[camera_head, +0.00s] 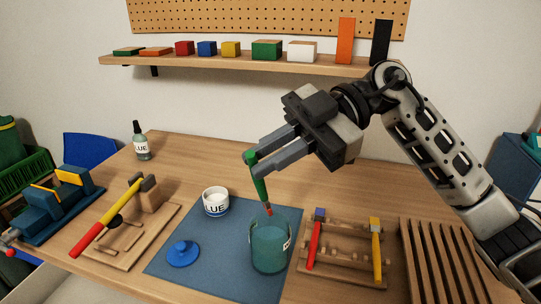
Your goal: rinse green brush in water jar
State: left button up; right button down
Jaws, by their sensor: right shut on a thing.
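My right gripper (252,164) is shut on the green brush (259,186) above the table. The brush hangs nearly upright, slightly tilted, with its reddish-brown tip (268,210) pointing down. The tip is close to the rim of the water jar (270,249), and from this view I cannot tell whether it is over or behind the opening. My left gripper is not in view.
A wooden rack (343,266) with red and yellow brushes stands right, beside a slatted rack (437,262). Left are a hammer-like tool (110,215), a blue vise (58,206) and a glue bottle (141,142).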

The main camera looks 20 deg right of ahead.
pick_arm(q)
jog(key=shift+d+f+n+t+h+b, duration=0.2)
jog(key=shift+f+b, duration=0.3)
jog(key=shift+b, duration=0.75)
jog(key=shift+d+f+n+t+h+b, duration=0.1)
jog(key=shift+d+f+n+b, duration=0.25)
jog(key=shift+b, duration=0.9)
pick_arm(e)
notch_tip(320, 180, down, 10)
jog(key=w+d, duration=0.1)
jog(key=w, duration=0.1)
jog(key=shift+w+d+f, duration=0.2)
jog(key=shift+f, duration=0.05)
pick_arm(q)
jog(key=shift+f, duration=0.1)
